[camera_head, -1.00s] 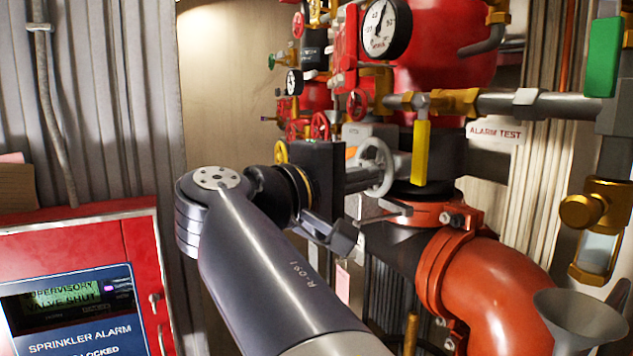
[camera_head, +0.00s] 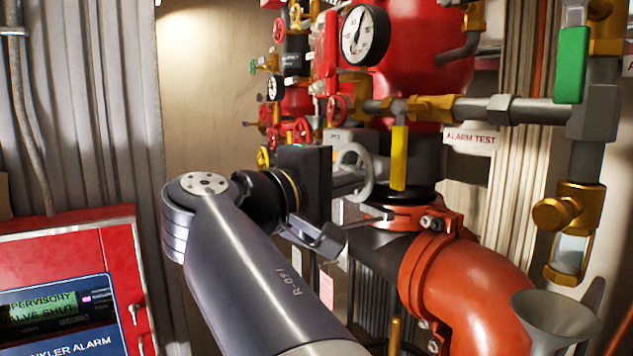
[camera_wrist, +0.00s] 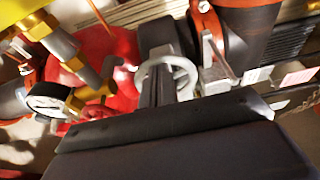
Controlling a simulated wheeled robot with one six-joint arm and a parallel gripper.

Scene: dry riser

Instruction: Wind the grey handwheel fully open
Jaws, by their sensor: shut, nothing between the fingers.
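The grey handwheel (camera_head: 364,157) is upright in the middle of the head view, in front of the red riser pipework. It also shows in the wrist view (camera_wrist: 188,69), above the dark gripper body. My gripper (camera_head: 356,182) reaches in from the left, its fingers shut and empty at the wheel. In the wrist view the closed fingers (camera_wrist: 163,82) point into the wheel's ring and overlap it. I cannot tell whether they touch the rim or a spoke. Part of the wheel is hidden behind the fingers and gripper body.
A yellow lever (camera_head: 399,158) hangs just right of the wheel. An orange elbow pipe (camera_head: 465,285) and a grey funnel (camera_head: 553,322) stand at lower right. A red alarm panel (camera_head: 80,250) at lower left reads "supervisory valve shut". A gauge (camera_head: 364,35) sits above.

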